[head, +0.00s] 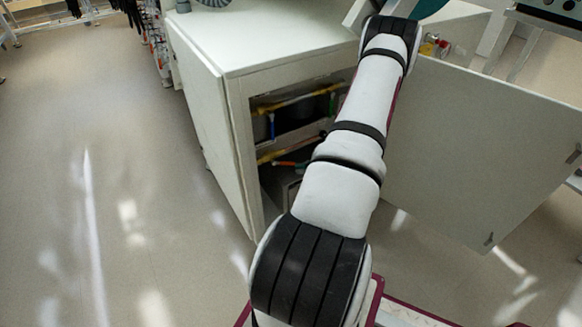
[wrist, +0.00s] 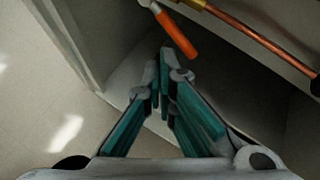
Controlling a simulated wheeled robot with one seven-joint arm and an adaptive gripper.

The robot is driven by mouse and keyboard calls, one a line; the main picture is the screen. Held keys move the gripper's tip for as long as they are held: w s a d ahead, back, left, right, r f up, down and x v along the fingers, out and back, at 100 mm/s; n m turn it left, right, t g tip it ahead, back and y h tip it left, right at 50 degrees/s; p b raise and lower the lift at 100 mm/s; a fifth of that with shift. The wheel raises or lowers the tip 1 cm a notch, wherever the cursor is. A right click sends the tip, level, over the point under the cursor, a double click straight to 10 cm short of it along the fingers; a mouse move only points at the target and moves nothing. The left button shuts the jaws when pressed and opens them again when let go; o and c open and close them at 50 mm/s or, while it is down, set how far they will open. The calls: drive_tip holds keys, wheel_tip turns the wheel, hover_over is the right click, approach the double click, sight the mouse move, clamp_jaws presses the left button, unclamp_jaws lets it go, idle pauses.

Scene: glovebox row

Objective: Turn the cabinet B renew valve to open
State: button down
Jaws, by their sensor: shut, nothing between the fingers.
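A valve lever with an orange grip (wrist: 176,34) shows at the top of the wrist view, slanting down to the right beside a copper pipe (wrist: 262,38). In the head view the orange lever (head: 288,163) is low inside the open cabinet (head: 290,62). I see no label naming the cabinet or valve. My gripper (wrist: 165,62) is shut and empty, its fingertips just below and left of the lever's free end in the wrist view. I cannot tell whether they touch it. In the head view my arm hides the gripper and part of the cabinet's inside.
A blue lever (head: 271,125) hangs from the upper yellow pipe (head: 300,98). The cabinet's door (head: 480,150) stands open on the right. The cabinet's side wall and frame edge (wrist: 75,45) lie close left of the gripper. The floor (head: 110,200) on the left is clear.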

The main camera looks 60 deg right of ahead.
sight(283, 163)
drive_tip(key=w+f+m+g+y+b, duration=0.1)
drive_tip(key=w+f+m, duration=0.3)
drive_tip(key=m, duration=0.5)
drive_tip(key=shift+w+d, duration=0.4)
drive_tip(key=shift+w, duration=0.35)
